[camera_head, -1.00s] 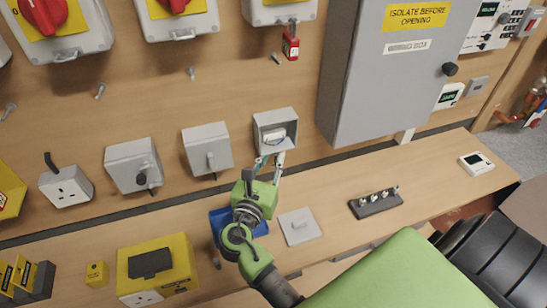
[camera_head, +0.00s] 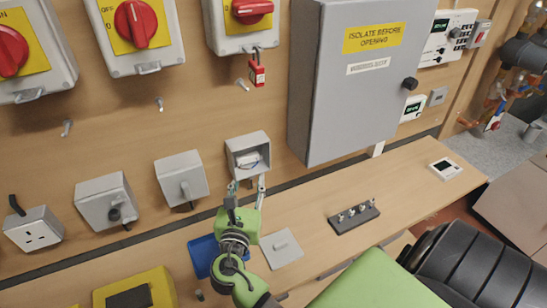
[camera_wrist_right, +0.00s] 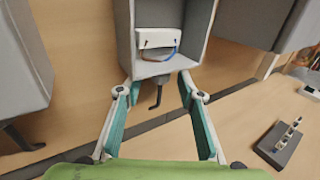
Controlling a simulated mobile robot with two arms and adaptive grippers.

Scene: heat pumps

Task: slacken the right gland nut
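An open grey box (camera_head: 248,155) is fixed to the wooden wall, with a white terminal block (camera_wrist_right: 158,40) and coloured wires inside. A short black bent stub (camera_wrist_right: 157,95) hangs below the box in the right wrist view; I cannot make out a separate gland nut on it. My right gripper (camera_head: 247,184) is just below the box. In the right wrist view its teal-padded fingers (camera_wrist_right: 156,88) are spread, one to each side of the stub, with a gap on both sides. My left gripper is not in view.
Closed grey boxes (camera_head: 182,178) (camera_head: 106,200) hang to the left. A large grey cabinet (camera_head: 345,110) stands out at the right. On the bench are a blue tray (camera_head: 203,255), a grey plate (camera_head: 281,248) and a dark block with knobs (camera_head: 354,216).

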